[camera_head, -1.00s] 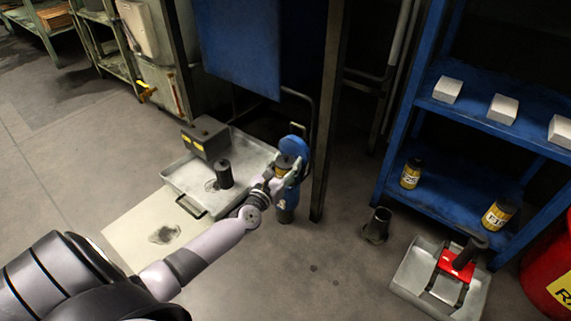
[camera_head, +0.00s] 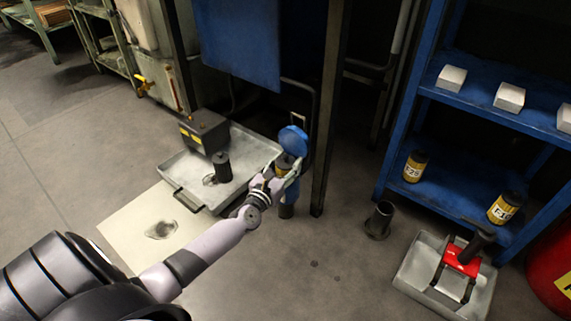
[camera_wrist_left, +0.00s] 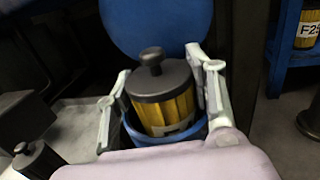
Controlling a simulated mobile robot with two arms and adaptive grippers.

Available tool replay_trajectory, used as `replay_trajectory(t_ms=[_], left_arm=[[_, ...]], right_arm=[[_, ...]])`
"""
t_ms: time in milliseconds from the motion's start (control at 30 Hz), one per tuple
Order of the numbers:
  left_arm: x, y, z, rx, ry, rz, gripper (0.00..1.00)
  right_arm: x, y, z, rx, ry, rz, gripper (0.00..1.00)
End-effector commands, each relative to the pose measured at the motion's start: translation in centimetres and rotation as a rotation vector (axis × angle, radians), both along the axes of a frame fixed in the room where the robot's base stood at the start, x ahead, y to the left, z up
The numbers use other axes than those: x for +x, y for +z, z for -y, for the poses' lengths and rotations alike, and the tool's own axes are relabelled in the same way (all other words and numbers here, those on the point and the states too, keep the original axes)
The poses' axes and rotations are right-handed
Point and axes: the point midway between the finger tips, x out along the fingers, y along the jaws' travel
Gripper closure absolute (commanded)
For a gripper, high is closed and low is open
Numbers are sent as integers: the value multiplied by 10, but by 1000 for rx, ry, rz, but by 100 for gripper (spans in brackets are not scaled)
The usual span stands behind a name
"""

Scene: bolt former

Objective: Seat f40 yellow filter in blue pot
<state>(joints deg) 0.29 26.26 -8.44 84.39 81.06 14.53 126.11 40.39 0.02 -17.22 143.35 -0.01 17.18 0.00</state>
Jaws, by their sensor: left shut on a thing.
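The yellow filter (camera_wrist_left: 167,112), with a dark cap and round top knob, stands in the mouth of the blue pot (camera_wrist_left: 150,138) in the left wrist view. Its lower part is hidden inside the rim; its upper part and cap stand above. Its label is mostly hidden and unreadable. The pot's round blue lid (camera_head: 293,140) is raised behind it. My left gripper (camera_head: 285,172) is shut on the filter, with a finger on each side of it (camera_wrist_left: 166,95) in the wrist view. My right gripper is not in view.
A grey tray (camera_head: 180,172) with a dark cylinder (camera_head: 222,167) lies left of the pot, beside a dark box (camera_head: 204,133). The blue shelf (camera_head: 450,170) holds yellow filters. A dark cup (camera_head: 379,220) and another tray (camera_head: 415,275) lie right.

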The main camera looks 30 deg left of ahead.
Motion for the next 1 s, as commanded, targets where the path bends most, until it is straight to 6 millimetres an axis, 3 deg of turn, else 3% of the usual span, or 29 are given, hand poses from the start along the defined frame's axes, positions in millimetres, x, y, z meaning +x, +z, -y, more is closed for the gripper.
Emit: replay_trajectory(t_ms=[333,367,400,700,1000], left_arm=[[0,1,0,0,0,1,80],[0,1,0,0,0,1,50],[0,1,0,0,0,1,47],[0,0,0,0,0,1,27],[-1,0,0,0,0,-1,27]], right_arm=[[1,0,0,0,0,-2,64],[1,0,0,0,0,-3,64],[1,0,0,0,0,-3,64],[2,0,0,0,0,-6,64],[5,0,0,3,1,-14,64]])
